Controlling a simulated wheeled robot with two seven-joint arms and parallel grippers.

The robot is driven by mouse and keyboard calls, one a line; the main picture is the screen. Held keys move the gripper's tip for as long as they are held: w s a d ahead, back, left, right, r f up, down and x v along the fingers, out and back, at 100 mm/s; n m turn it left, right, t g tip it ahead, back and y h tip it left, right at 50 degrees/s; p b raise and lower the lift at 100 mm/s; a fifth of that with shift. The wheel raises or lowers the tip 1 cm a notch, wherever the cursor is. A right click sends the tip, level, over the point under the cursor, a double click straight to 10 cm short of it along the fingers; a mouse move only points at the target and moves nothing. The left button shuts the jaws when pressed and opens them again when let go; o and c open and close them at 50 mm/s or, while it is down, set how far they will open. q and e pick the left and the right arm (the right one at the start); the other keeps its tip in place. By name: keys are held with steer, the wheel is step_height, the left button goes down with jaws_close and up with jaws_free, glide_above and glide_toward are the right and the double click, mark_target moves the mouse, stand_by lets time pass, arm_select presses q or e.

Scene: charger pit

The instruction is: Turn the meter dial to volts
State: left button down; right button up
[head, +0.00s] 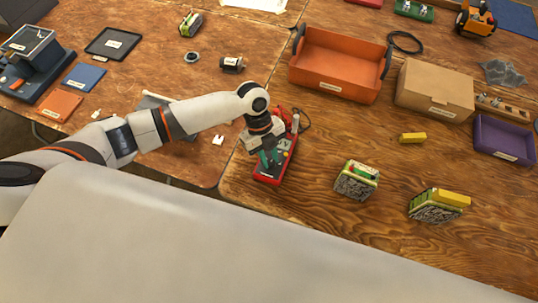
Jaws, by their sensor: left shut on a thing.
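The red meter (288,163) lies on the wooden table near its left edge, below the orange bin. My left gripper (267,160) reaches in from the left and points down over the meter's face. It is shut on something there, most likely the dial. The fingers and wrist hide the dial, so its pointer and the setting cannot be read. My right gripper does not show.
An orange bin (334,85) and a cardboard box (433,107) stand behind the meter. Two patterned blocks (355,187) (431,212) and a yellow block (412,138) lie to the right. A purple tray (503,156) sits at the far right. A seam between tables runs left of the meter.

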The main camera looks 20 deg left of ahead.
arm_select(q)
steer(key=c, duration=1.2)
jaws_free()
steer(key=shift+r, duration=0.1)
steer(key=b+v, duration=0.2)
steer(key=v, duration=1)
steer(key=shift+s+d, duration=0.1)
